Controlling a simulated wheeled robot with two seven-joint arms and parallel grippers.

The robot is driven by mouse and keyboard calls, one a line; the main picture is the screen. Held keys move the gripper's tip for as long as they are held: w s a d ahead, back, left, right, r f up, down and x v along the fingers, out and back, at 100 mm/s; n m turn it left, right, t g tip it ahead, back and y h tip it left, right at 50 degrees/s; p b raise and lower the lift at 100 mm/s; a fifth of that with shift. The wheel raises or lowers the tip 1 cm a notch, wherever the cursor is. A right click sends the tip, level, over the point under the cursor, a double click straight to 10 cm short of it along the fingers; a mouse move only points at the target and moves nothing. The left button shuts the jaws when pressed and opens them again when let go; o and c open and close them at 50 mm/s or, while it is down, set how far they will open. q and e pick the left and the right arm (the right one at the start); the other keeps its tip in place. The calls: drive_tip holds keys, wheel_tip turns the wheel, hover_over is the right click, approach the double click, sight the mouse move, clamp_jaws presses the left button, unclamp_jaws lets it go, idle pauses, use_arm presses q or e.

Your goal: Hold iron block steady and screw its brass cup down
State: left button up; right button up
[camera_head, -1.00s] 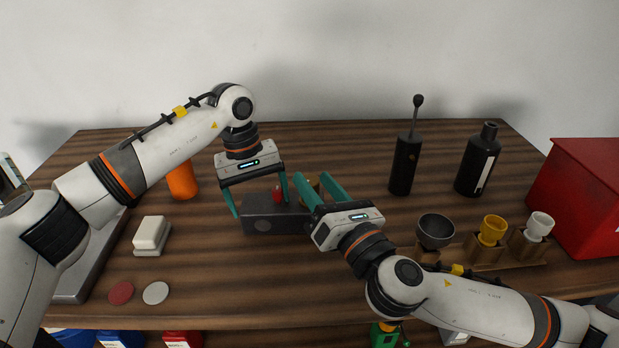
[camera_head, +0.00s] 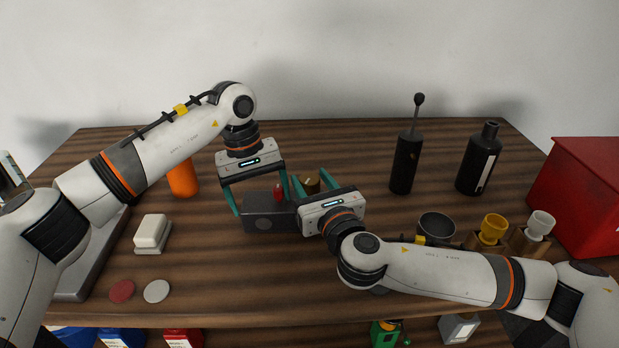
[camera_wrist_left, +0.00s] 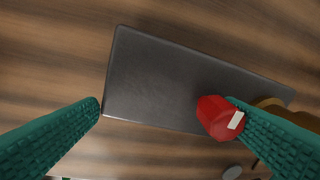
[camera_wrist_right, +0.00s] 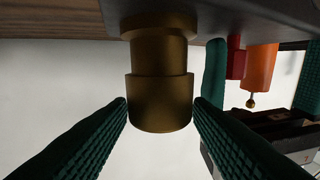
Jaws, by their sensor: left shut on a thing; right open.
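The dark grey iron block (camera_head: 268,222) lies on the wooden table. My left gripper (camera_head: 260,204) reaches down from above and is shut on it, one finger on either side. The block (camera_wrist_left: 165,85) fills the middle of the left wrist view, with a red knob (camera_wrist_left: 215,117) on it near one finger. The brass cup (camera_head: 312,186) is at the block's right end, partly behind my right gripper. In the right wrist view the cup (camera_wrist_right: 160,95) stands out from the block between the tips of my open right gripper (camera_wrist_right: 160,106), with small gaps on both sides.
An orange object (camera_head: 183,180) stands behind my left arm. A black cylinder with a ball-topped rod (camera_head: 405,162) and a black bottle (camera_head: 478,160) stand at back right. A dark bowl (camera_head: 436,228), yellow cup (camera_head: 493,229) and white cup (camera_head: 539,224) are near my right arm.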

drive_tip(key=shift+x, duration=0.8)
drive_tip(key=c, duration=0.7)
drive_tip(key=m+h, duration=0.1)
drive_tip(key=h, duration=0.1)
drive_tip(key=shift+a+m+t+h, duration=0.1)
drive_tip(key=shift+m+t+h, duration=0.2)
drive_tip(key=shift+m+h, duration=1.2)
drive_tip(key=shift+h, duration=0.55)
drive_tip(key=shift+m+h, duration=1.1)
drive_tip(key=shift+h, duration=0.55)
